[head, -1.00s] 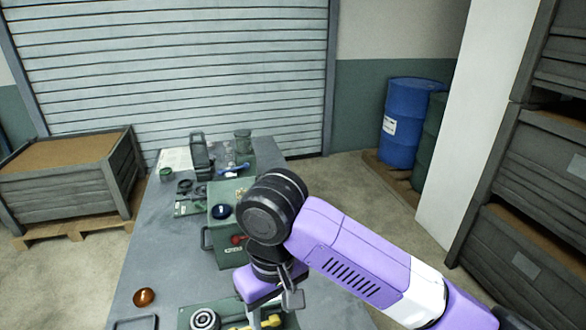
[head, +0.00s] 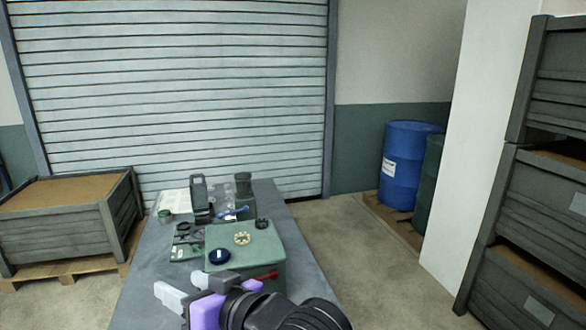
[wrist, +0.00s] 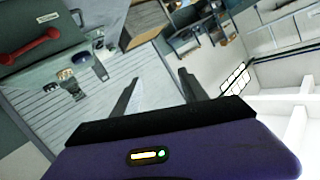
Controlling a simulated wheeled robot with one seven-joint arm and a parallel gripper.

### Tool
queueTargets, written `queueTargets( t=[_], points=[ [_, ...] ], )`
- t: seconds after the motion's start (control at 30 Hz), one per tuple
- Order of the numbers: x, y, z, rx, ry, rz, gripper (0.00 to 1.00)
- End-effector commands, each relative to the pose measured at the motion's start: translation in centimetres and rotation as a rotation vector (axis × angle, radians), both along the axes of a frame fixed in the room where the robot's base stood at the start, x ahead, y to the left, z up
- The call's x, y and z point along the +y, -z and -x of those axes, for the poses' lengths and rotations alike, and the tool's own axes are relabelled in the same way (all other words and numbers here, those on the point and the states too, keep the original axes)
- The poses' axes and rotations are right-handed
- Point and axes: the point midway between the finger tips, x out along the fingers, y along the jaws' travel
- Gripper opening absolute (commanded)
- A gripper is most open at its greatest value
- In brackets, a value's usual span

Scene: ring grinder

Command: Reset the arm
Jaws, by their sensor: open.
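My arm's purple and black wrist shows at the bottom centre of the head view, in front of the green machine box. In the wrist view my gripper (wrist: 157,95) has its two dark fingers apart with nothing between them. Beyond the fingers the wrist view shows the room, with a slatted grey surface. The green machine box (head: 220,238) stands on the grey table (head: 145,270). A dark blue round part (head: 219,256), a pale toothed ring (head: 242,238) and a dark ring (head: 262,223) lie on its top. A red handle (wrist: 30,47) shows in the wrist view.
Small tools and a dark upright device (head: 200,195) stand at the table's far end. A wooden crate (head: 60,230) is on the left. Blue barrel (head: 404,165) and stacked crates (head: 530,250) are on the right. The floor right of the table is clear.

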Motion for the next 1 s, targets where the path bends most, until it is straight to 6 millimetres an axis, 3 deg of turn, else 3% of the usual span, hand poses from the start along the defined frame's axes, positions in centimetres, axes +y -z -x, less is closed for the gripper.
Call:
queueTargets(
  t=[0.27, 0.47, 0.67, 1.0],
  points=[
    [-6.3, 0.0, 0.9, -0.146, 0.233, -0.285, 0.51],
    [-12.9, 2.4, 3.0, -0.230, 0.435, -0.371, 0.51],
    [-19.6, 5.9, 6.8, -0.297, 0.630, -0.366, 0.51],
    [-28.9, 11.9, 16.2, -0.368, 0.868, -0.199, 0.51]
  ],
)
